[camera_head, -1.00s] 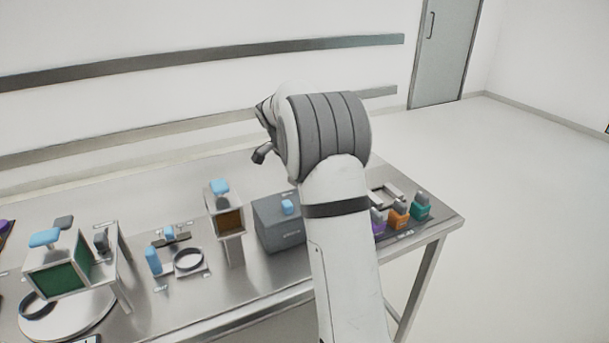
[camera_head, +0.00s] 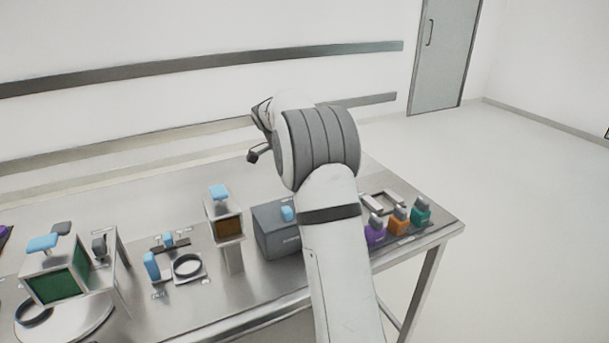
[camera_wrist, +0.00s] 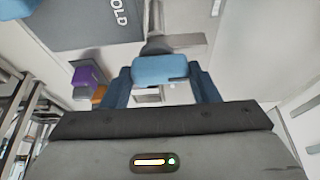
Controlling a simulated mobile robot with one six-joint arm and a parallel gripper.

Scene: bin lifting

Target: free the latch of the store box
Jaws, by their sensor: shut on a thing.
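In the wrist view my gripper (camera_wrist: 163,88) is shut on a light blue block-shaped handle (camera_wrist: 160,70), with a grey round stem and bar just beyond it. In the head view my arm hides the gripper and what it holds. A dark grey box (camera_head: 271,243) with lettering on its front stands mid-table and has a light blue knob (camera_head: 287,213) on it. A dark grey surface lettered "OLD" (camera_wrist: 85,22) shows at the top left of the wrist view. I cannot tell which part is the store box's latch.
A brown-windowed box on a post (camera_head: 228,226) stands left of the grey box. Farther left are a ring fixture (camera_head: 187,267) and a green-windowed box (camera_head: 57,284). Purple (camera_head: 375,234), orange (camera_head: 398,222) and teal (camera_head: 421,212) blocks stand near the right table edge.

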